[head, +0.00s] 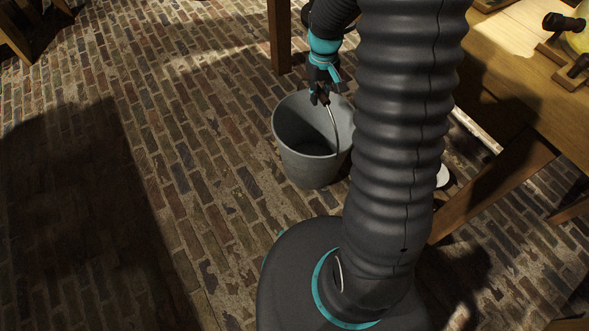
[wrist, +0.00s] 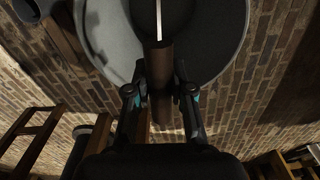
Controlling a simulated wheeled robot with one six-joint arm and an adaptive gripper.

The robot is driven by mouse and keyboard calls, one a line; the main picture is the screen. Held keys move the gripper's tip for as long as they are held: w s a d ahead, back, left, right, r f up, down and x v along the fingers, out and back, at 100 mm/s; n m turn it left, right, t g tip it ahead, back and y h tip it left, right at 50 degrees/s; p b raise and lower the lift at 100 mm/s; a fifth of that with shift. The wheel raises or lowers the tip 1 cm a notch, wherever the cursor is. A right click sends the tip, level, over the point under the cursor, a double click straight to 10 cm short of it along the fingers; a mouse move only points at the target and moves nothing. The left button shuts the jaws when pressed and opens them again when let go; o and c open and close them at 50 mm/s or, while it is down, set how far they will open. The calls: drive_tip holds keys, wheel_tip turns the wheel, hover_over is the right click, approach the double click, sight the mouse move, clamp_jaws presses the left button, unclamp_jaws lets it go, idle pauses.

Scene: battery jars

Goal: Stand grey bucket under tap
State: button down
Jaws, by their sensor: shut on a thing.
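The grey bucket (head: 305,155) is upright beside my arm in the head view, its open top facing up. A thin wire bail (head: 334,128) rises from its rim to my gripper (head: 323,94). In the wrist view the bucket (wrist: 104,40) fills the top, and my gripper (wrist: 161,92) is shut on the brown grip of the bail (wrist: 160,75). I cannot tell whether the bucket's base touches the floor. No tap shows clearly; a black knobbed fitting (head: 563,22) by a yellow thing at the top right may belong to one.
A wooden table (head: 530,75) stands at the right, with slanting legs below. A wooden post (head: 279,38) stands behind the bucket. A white round thing (head: 442,176) lies low by the table, partly hidden by my arm.

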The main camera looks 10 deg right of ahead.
drive_tip(key=s+d+r+n+b, duration=0.1)
drive_tip(key=s+d+r+b, duration=0.1)
drive_tip(key=d+r+b, duration=0.15)
drive_tip(key=w+a+f+b, duration=0.1)
drive_tip(key=w+a+f, duration=0.7)
drive_tip(key=f, duration=0.2)
drive_tip(key=shift+w+f+n+b, duration=0.25)
drive_tip(key=shift+n+b, duration=0.05)
idle(0.4)
drive_tip(key=c, duration=1)
unclamp_jaws()
drive_tip(key=shift+f, duration=0.15)
